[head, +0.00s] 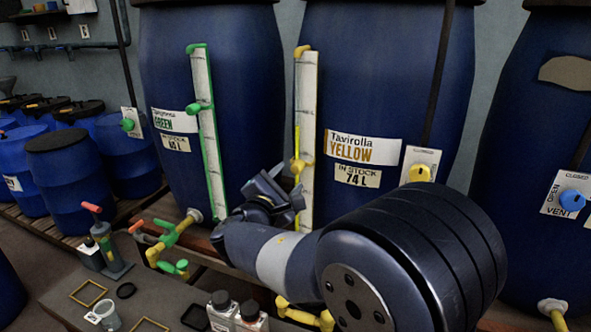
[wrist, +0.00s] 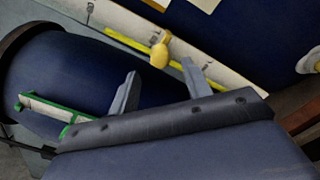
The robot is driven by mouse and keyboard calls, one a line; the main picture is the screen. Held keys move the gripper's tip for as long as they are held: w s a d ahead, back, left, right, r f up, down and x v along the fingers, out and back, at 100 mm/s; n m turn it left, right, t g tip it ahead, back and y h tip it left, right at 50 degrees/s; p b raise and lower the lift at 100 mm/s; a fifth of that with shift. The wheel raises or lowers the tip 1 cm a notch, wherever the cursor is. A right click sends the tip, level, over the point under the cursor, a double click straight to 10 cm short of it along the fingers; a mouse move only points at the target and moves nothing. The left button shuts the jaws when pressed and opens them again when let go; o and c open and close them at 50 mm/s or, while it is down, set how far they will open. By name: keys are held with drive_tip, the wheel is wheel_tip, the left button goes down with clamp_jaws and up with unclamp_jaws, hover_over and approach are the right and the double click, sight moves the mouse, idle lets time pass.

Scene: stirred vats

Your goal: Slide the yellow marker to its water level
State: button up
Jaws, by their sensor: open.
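The yellow marker (head: 298,166) sits on the white gauge board (head: 309,110) of the Tavirolla YELLOW vat (head: 390,90). A thin yellow column (head: 297,140) shows in the gauge and its top stands above the marker. In the wrist view the marker (wrist: 160,52) is a rounded yellow knob on the board, with the yellow strip running past it. My gripper (head: 288,188) is open just below and in front of the marker in the head view. In the wrist view its two fingers (wrist: 160,72) point toward the knob, apart from each other, with nothing held between them.
The GREEN vat (head: 240,100) with its green gauge (head: 209,135) and green marker stands at left. A third vat (head: 530,110) with a blue vent knob stands at right. A bench (head: 75,310) with bottles, a cup and frames lies in front.

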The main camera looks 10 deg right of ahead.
sight(295, 171)
drive_tip(key=x, duration=0.6)
drive_tip(key=shift+c, duration=0.3)
clamp_jaws()
